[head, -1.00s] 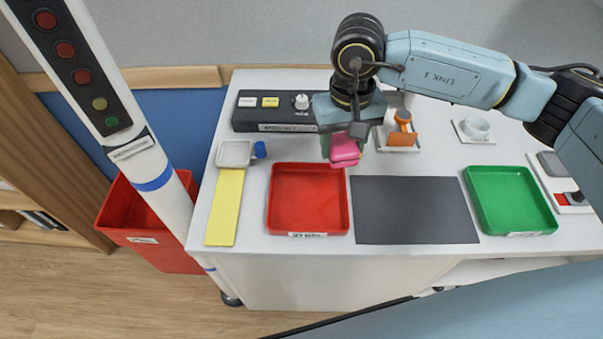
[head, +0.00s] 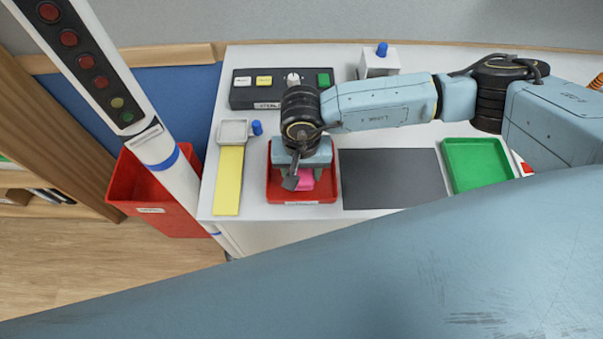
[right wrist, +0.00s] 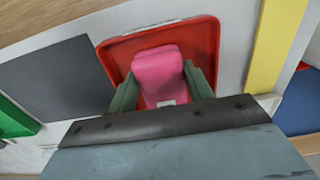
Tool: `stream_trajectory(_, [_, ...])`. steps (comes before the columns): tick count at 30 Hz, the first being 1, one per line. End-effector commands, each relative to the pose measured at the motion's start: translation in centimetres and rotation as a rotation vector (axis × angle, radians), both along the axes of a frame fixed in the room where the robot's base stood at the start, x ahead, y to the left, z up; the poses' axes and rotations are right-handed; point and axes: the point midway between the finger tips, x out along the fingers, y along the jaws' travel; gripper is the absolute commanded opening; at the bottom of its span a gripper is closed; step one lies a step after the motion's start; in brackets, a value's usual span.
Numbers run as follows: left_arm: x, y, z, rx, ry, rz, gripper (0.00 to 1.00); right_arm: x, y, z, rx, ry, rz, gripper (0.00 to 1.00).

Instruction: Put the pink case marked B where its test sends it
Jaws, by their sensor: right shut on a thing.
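The pink case (head: 304,181) is in my right gripper (head: 304,174), over the red tray (head: 273,188) in the head view. In the right wrist view the case (right wrist: 158,72) sits between the two fingers of the gripper (right wrist: 162,88), with the red tray (right wrist: 122,50) behind it. A small pale label shows on the case, too small to read. I cannot tell whether the case touches the tray floor. My left gripper is not in view.
A dark grey mat (head: 391,178) lies right of the red tray, then a green tray (head: 475,164). A yellow strip (head: 228,180) lies to the left. A dark control box (head: 258,90) with buttons and a knob stands behind. A red bin (head: 150,204) stands on the floor.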

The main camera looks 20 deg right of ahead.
Motion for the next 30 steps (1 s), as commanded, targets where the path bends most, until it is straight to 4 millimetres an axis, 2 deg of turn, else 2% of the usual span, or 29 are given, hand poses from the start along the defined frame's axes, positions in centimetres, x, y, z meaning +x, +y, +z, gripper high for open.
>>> stream_trajectory(3, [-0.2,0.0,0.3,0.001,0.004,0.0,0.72,-0.1,0.1,-1.8,-0.001,0.004,0.0,0.26])
stream_trajectory(6, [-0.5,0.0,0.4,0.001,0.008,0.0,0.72,-0.1,0.0,-2.7,-0.001,0.002,0.0,0.26])
stream_trajectory(18, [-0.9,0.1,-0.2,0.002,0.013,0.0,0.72,0.0,0.0,-3.3,-0.001,0.0,0.001,0.26])
stream_trajectory(19, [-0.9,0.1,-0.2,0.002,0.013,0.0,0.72,0.0,0.0,-3.3,-0.001,0.001,0.001,0.52])
stream_trajectory(23, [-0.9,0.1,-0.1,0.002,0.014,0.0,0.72,0.0,0.0,-3.1,-0.001,0.001,0.001,0.69])
stream_trajectory(24, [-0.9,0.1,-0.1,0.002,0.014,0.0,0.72,0.0,0.0,-3.1,-0.001,0.001,0.001,0.72])
stream_trajectory(30, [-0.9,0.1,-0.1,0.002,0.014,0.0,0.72,0.0,0.0,-3.1,-0.001,0.001,0.001,0.72])
